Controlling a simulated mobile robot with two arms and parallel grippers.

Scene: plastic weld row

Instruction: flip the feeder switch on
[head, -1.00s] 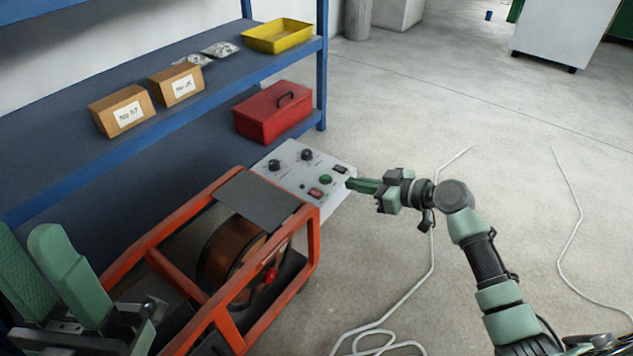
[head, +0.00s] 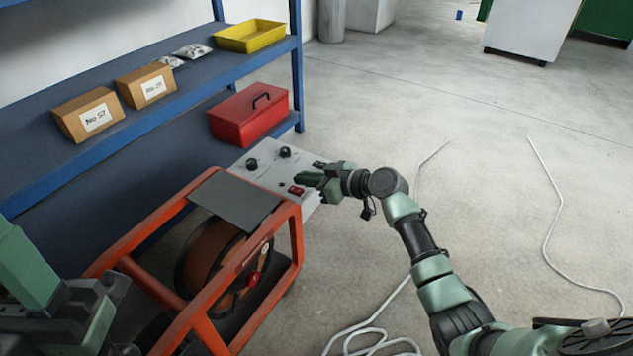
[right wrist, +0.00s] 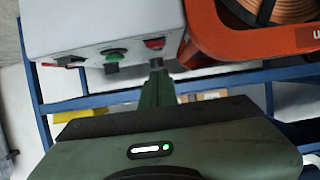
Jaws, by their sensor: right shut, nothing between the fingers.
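The feeder's pale grey control box (head: 262,158) sits at the end of the orange feeder frame (head: 287,218). Its top has two black knobs and a red switch (head: 296,190), which is also seen in the right wrist view (right wrist: 155,43).
Behind, a blue shelf (head: 160,128) holds cardboard boxes and a yellow tray (head: 250,36); a red toolbox (head: 247,117) is below the tray. White cable (head: 365,325) lies on the floor. Open floor extends to the right.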

